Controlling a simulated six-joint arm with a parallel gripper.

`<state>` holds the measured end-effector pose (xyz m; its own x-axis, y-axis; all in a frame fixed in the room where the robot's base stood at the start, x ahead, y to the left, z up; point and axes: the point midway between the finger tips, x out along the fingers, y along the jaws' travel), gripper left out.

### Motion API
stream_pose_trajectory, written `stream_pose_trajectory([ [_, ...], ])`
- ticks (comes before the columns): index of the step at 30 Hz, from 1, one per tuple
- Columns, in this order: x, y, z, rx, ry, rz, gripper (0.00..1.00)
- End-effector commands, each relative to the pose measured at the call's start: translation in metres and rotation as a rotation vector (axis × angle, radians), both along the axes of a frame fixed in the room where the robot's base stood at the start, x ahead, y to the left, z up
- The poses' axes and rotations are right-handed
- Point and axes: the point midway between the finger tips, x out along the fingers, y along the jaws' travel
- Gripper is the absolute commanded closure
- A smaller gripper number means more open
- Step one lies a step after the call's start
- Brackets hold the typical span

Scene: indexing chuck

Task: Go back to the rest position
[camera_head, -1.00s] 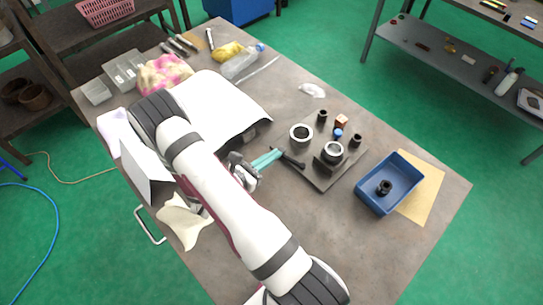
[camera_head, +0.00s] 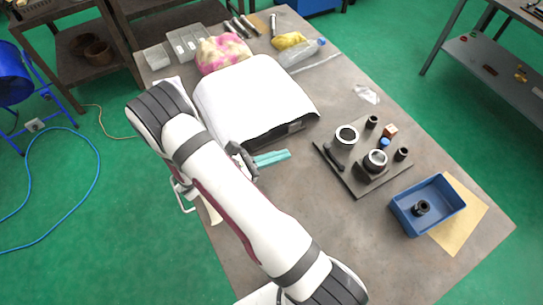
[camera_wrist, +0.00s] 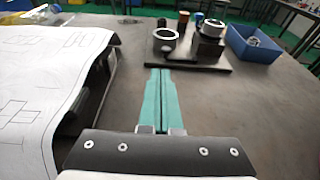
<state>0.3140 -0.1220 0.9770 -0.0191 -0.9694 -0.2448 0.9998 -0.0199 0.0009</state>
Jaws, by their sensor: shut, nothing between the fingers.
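My gripper (camera_head: 272,158) has teal fingers and is shut with nothing between them. The plate carries two metal rings (camera_head: 346,135) (camera_head: 376,160), dark cylinders, a blue piece (camera_head: 384,143) and a brown block (camera_head: 390,130). My arm hides part of the table's left side.
A pink-and-yellow cloth (camera_head: 222,54), clear trays (camera_head: 187,42) and a bottle (camera_head: 303,52) lie at the back.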

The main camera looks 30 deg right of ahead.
Motion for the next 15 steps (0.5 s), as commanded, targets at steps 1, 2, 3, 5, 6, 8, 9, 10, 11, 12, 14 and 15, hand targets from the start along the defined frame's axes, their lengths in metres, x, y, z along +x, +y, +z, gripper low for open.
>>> stream_pose_trajectory([
  [1,0.001,0.01,0.002,0.001,-0.001,0.003,1.0],
  [2,0.002,0.015,0.003,0.001,-0.001,0.004,1.0],
  [3,0.002,0.02,0.005,0.001,-0.001,0.002,1.0],
  [5,0.003,0.025,0.006,0.0,-0.001,0.001,1.0],
  [6,0.003,0.027,0.007,0.0,-0.001,0.0,1.0],
  [8,0.003,0.029,0.007,0.001,0.0,-0.001,1.0],
  [9,0.003,0.029,0.008,0.001,0.0,-0.002,1.0],
  [10,0.002,0.029,0.009,0.003,-0.004,-0.006,1.0],
  [11,0.001,0.028,0.012,0.009,-0.016,-0.02,1.0],
  [12,-0.003,0.027,0.02,0.026,-0.049,-0.061,1.0],
  [14,-0.017,0.025,0.042,0.075,-0.142,-0.176,1.0],
  [15,-0.032,0.025,0.061,0.123,-0.23,-0.287,1.0],
])
